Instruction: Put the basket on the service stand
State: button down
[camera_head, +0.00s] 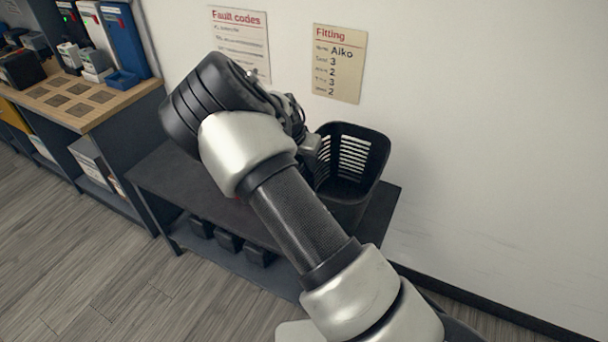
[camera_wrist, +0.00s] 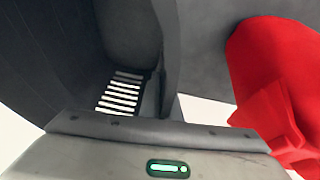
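The black basket (camera_head: 370,155), with slotted sides, stands upright on a dark table (camera_head: 155,178). I cannot tell from the frames whether this table is the service stand. My gripper (camera_head: 312,150) is at the basket's left rim, largely hidden behind my own wrist and forearm. The wrist view looks closely into the basket (camera_wrist: 55,60), with its white-lit slots visible. Whether the fingers are closed around the rim or only beside it does not show.
A red object (camera_wrist: 275,75), not identifiable, is at the right of the wrist view. Black items (camera_head: 228,241) sit on the table's lower shelf. A wood-topped bench (camera_head: 100,110) with boxes stands at left. Two notices, one reading "Fitting" (camera_head: 338,70), hang on the wall behind.

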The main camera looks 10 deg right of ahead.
jog(key=shift+f, duration=1.85)
jog(key=shift+f+b, duration=0.1)
jog(key=shift+b, duration=0.2)
jog(key=c, duration=2.4)
grip_release()
jog(key=shift+f, duration=0.15)
jog(key=shift+c, duration=0.2)
jog(key=o, duration=0.4)
jog(key=shift+o, duration=0.2)
